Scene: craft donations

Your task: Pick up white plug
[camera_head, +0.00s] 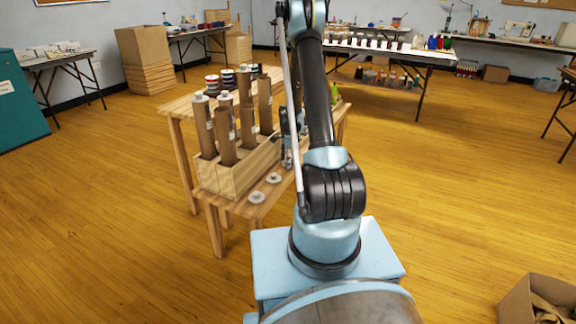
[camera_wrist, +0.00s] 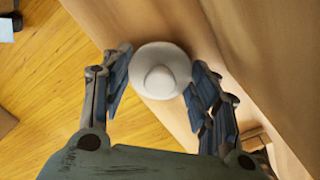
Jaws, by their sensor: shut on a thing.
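A round white plug (camera_wrist: 160,68) with a raised knob in its middle is between the two blue-padded fingers of my gripper (camera_wrist: 160,62) in the wrist view. The fingers are shut on its rim from both sides. Below it are wood and the floor; I cannot tell how far it is above the wood. In the head view my gripper (camera_head: 290,138) is beside the wooden crate, partly hidden by my arm. Two other white plugs lie on the bench, a nearer one (camera_head: 257,197) and a farther one (camera_head: 273,178).
The wooden crate (camera_head: 226,180) on the wooden bench (camera_head: 232,206) holds several upright brown tubes (camera_head: 225,135), some with white plugs on top. Dark-topped spools (camera_head: 212,83) stand behind. An open cardboard box (camera_head: 540,300) is at lower right. The floor between is clear.

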